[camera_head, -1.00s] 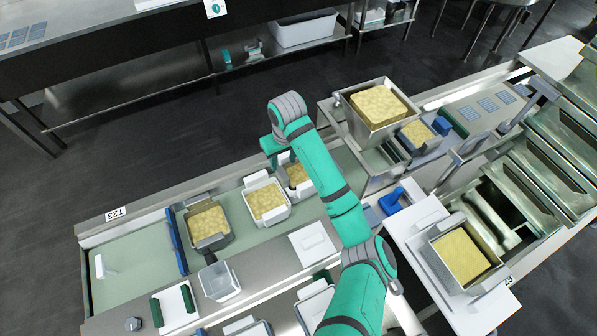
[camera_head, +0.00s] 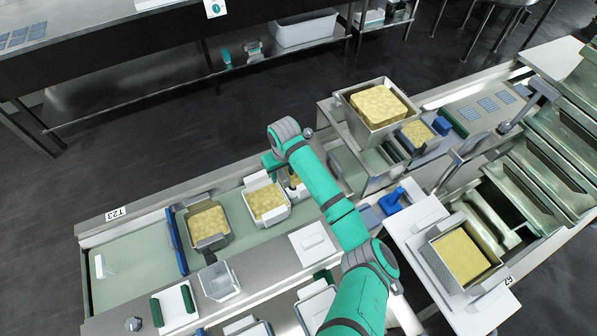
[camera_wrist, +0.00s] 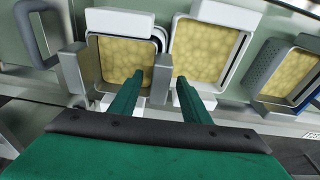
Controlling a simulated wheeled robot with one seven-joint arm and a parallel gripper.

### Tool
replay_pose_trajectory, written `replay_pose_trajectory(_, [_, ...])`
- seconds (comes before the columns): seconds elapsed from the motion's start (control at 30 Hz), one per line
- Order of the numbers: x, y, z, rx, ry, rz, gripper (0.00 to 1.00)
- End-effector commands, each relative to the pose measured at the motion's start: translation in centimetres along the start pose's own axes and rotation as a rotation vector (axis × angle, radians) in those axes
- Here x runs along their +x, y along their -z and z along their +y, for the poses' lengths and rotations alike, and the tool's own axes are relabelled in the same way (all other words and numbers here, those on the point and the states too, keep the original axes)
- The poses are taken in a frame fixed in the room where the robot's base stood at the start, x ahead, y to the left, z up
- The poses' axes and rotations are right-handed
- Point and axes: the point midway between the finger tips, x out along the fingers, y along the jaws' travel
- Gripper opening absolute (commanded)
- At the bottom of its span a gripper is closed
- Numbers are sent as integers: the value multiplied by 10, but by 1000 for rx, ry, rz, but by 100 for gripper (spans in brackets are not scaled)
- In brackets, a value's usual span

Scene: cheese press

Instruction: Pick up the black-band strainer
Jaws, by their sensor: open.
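A strainer filled with pale yellow curd (camera_wrist: 120,58) is at the left in the wrist view, with a dark curved band at its right edge; I take it to be the black-band strainer. In the head view it is mostly hidden behind my arm (camera_head: 294,181). My gripper (camera_wrist: 160,82) is open, its two green fingers on either side of an upright grey metal tab (camera_wrist: 162,75) by this strainer. I cannot tell whether the fingers touch the tab. The gripper holds nothing.
A white-rimmed strainer (camera_head: 266,201) and a grey metal one (camera_head: 208,224), both filled, stand close by on the green surface. A blue divider (camera_head: 176,242) is further left. A large filled box (camera_head: 378,105) stands to the right.

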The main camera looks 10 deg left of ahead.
Motion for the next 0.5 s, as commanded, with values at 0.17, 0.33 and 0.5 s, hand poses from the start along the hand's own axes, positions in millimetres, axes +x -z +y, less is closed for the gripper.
replay_pose_trajectory(0.17, [3,0,0,-1,0,1,43])
replay_pose_trajectory(0.33, [3,0,0,0,0,1,26])
replay_pose_trajectory(0.5, [3,0,0,0,0,1,0])
